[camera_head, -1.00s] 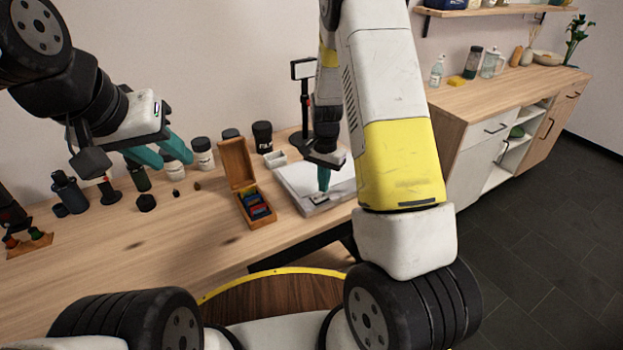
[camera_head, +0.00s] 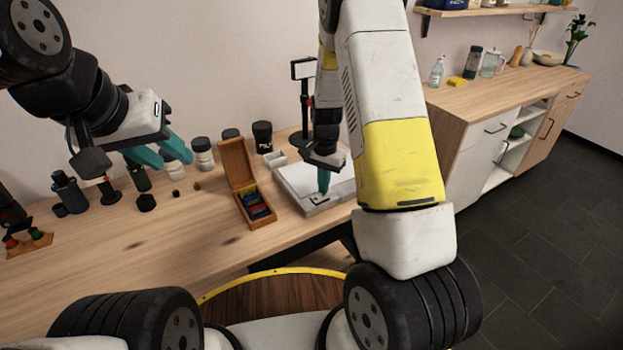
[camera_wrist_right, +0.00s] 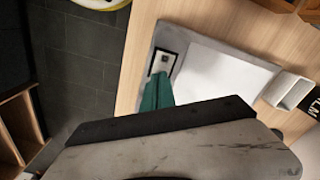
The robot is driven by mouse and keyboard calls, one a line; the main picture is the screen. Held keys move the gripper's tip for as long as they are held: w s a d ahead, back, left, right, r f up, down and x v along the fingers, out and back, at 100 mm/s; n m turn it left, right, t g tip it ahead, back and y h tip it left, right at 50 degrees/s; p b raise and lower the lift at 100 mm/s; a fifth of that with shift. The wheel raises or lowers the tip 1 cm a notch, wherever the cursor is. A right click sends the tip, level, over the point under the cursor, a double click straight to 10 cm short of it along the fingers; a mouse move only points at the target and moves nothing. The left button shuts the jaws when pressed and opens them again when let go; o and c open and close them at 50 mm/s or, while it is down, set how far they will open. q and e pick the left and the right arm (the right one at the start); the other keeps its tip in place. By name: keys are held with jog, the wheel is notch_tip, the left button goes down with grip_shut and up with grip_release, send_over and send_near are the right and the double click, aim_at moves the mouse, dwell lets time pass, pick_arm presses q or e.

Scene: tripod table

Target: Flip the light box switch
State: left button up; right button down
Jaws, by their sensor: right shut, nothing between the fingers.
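The light box (camera_head: 294,176) is a flat grey case with a white panel, lying on the wooden table. Its switch (camera_wrist_right: 162,61) sits on a small pale plate near the box's corner in the right wrist view. My right gripper (camera_head: 324,189) is shut and empty, pointing down at the switch plate. Its teal fingertips (camera_wrist_right: 157,85) are right beside the switch in the right wrist view; I cannot tell whether they touch it. The switch's position is hard to read. My left gripper (camera_head: 166,150) is open and empty, above the left part of the table.
A wooden box (camera_head: 237,165) with coloured slides stands left of the light box. A small white tray (camera_wrist_right: 291,91) and a black film canister (camera_head: 263,136) stand behind. A black stand (camera_head: 304,100) rises behind the light box. Bottles and canisters line the table's back left.

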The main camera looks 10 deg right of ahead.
jog(key=shift+f, duration=0.55)
jog(key=shift+r, duration=3.55)
jog(key=s+a+r+n+t+y, duration=0.1)
jog(key=s+r+n, duration=0.1)
jog(key=s+r, duration=0.5)
jog(key=s+a+r+n+t+y, duration=0.1)
jog(key=s+r+n+t, duration=0.1)
jog(key=r, duration=0.8)
jog(key=s+r+n+t, duration=0.3)
jog(key=s+r, duration=0.5)
jog(key=s, duration=0.7)
jog(key=shift+s+n, duration=0.15)
jog(key=shift+n, duration=0.65)
